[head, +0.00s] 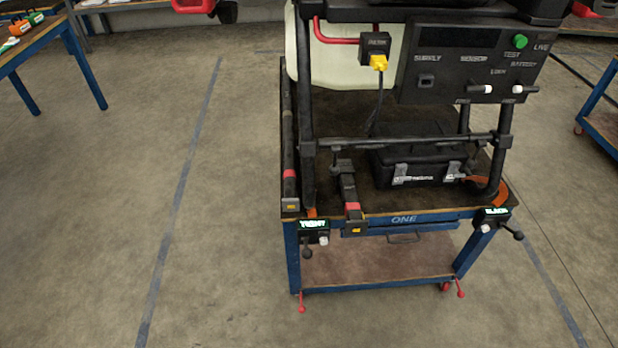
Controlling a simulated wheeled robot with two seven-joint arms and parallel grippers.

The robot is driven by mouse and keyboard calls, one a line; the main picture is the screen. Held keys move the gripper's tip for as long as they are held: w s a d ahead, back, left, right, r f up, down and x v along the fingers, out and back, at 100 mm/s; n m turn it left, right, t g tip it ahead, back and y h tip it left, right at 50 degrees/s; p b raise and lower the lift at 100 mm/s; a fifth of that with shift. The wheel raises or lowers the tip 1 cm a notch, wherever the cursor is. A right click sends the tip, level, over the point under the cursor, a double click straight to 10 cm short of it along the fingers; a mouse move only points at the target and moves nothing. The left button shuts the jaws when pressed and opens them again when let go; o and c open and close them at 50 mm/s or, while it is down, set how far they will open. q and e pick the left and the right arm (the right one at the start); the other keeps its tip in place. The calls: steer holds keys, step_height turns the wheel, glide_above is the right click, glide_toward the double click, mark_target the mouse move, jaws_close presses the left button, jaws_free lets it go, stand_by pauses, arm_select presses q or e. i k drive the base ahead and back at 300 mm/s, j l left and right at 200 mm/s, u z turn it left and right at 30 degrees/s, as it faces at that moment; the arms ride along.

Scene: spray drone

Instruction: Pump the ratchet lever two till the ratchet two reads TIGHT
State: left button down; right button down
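Two small black ratchets sit at the front corners of a blue cart (405,216). The left ratchet (313,228) has a lit green readout that appears to say TIGHT, with a dark-knobbed lever (307,252) hanging below it. The right ratchet (492,215) has a lit readout that appears to say SLACK, and its short lever (516,234) points down and to the right. I see no number on either ratchet. Orange straps (498,190) show near both ratchets. Neither of my grippers is in view.
A black-framed spray drone with a pale tank (340,62) and a switch panel (470,62) stands on the cart. A black case (420,165) lies beneath it. A workbench (35,40) stands far left, another table (604,120) at right. The floor before the cart is clear.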

mark_target(518, 234)
steer(key=z, duration=1.6)
